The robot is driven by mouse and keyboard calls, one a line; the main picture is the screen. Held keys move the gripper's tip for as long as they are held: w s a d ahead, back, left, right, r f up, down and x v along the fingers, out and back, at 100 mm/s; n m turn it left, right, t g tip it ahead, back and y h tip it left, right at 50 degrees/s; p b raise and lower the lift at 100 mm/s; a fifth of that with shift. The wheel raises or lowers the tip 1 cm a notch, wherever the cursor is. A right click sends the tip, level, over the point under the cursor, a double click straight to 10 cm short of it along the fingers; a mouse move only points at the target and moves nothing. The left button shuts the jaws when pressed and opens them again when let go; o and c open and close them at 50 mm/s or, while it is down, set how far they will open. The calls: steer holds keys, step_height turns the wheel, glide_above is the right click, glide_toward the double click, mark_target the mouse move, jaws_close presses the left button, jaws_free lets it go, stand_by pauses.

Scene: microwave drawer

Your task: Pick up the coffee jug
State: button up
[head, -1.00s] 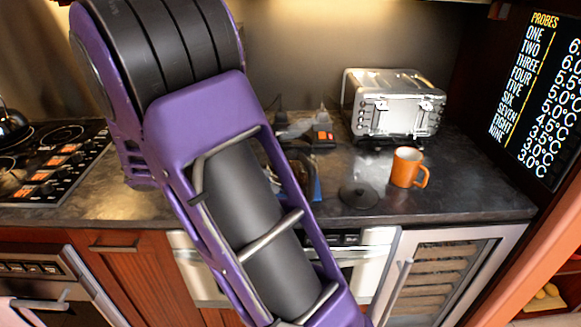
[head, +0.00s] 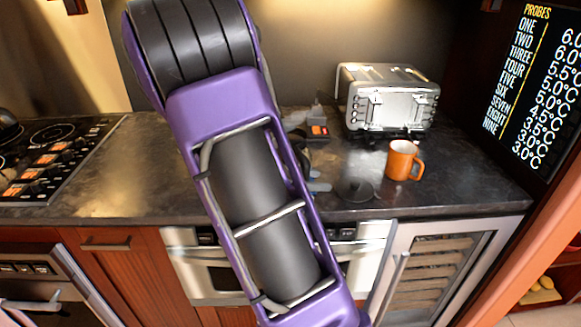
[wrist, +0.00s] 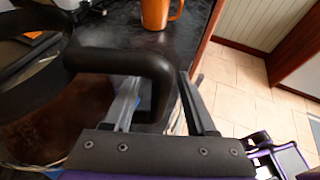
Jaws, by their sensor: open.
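The coffee jug (wrist: 45,115) fills the left of the wrist view, with a rounded body that looks brown and a dark band across its top. Its thick black handle (wrist: 120,60) loops right, toward my gripper (wrist: 160,100). My gripper is open. One finger shows inside the handle loop and the other to the right of the handle's upright part, so the handle appears between them; I cannot tell if they touch. In the head view my purple arm hides the jug and most of my gripper.
An orange mug (head: 401,161) stands on the dark counter (head: 90,185), with a metal toaster (head: 390,100) behind it. A dark, flat round thing (head: 354,190) lies left of the mug. The hob (head: 45,155) is far left. The counter between hob and arm is clear.

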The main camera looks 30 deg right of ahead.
steer(key=shift+s+d+f, duration=0.1)
steer(key=shift+d, duration=0.2)
jaws_close()
stand_by(1.2)
